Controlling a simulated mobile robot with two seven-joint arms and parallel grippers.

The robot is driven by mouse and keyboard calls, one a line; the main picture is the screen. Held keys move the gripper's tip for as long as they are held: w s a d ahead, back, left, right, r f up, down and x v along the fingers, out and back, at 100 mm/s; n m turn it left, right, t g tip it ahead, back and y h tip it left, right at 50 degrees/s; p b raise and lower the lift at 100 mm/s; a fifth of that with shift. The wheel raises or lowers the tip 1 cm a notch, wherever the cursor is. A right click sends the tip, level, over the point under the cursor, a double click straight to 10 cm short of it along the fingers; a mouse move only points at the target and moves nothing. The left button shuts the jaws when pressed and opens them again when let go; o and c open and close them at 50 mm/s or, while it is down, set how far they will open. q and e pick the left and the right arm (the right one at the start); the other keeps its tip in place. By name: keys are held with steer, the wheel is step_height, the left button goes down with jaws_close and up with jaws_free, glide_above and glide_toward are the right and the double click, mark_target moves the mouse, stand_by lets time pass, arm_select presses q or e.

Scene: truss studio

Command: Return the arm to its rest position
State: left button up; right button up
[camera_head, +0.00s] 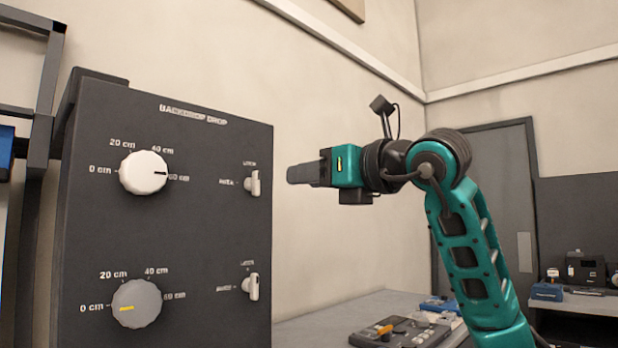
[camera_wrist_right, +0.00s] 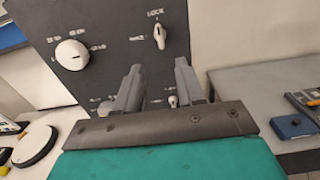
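My right arm (camera_head: 470,235) is teal and black and comes in from the lower right of the head view. It is raised, and its right gripper (camera_head: 303,173) points left toward the dark control panel (camera_head: 205,225). The fingertips look clear of the panel, a little right of its upper switch (camera_head: 253,183). In the wrist view the two fingers of the right gripper (camera_wrist_right: 158,80) stand apart with nothing between them. My left gripper is not in view.
The panel has an upper white knob (camera_head: 144,173) with its mark toward 60 cm, a lower grey knob (camera_head: 137,304), and a lower switch (camera_head: 251,286). A table (camera_head: 310,322) with a dark device (camera_head: 400,331) lies below the arm. A door (camera_head: 495,180) stands behind.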

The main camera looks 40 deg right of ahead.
steer(key=w+a+f+m+g+y+p, duration=0.1)
steer(key=w+a+f+m+g+y, duration=0.15)
steer(key=a+f+y, duration=0.85)
steer(key=w+a+f+m+g+y+p, duration=0.1)
steer(key=w+a+f+g+y, duration=0.4)
steer(key=a+f, duration=0.65)
steer(key=s+d+f+m+t+h, duration=0.2)
steer(key=f+m+t+h, duration=0.15)
steer(key=f+m, duration=0.5)
steer(key=s+d+f+m+t+h+p, duration=0.1)
steer(key=d+f+m+t+h, duration=0.1)
steer(key=f+m+h, duration=0.45)
steer(key=s+d+f+m+t+h, duration=0.2)
steer(key=f+m, duration=0.6)
steer(key=f, duration=0.3)
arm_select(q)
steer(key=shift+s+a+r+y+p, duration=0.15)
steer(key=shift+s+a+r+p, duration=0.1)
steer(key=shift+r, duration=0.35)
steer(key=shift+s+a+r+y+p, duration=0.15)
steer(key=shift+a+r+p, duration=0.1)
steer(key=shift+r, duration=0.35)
arm_select(e)
steer(key=s+a+f+m+g+h, duration=0.2)
steer(key=s+f+m+g, duration=0.5)
steer(key=s+f, duration=0.8)
step_height(320, 180, down, 4)
steer(key=shift+s+f+m+h, duration=0.15)
steer(key=shift+m+h, duration=0.2)
steer(key=shift+h, duration=0.25)
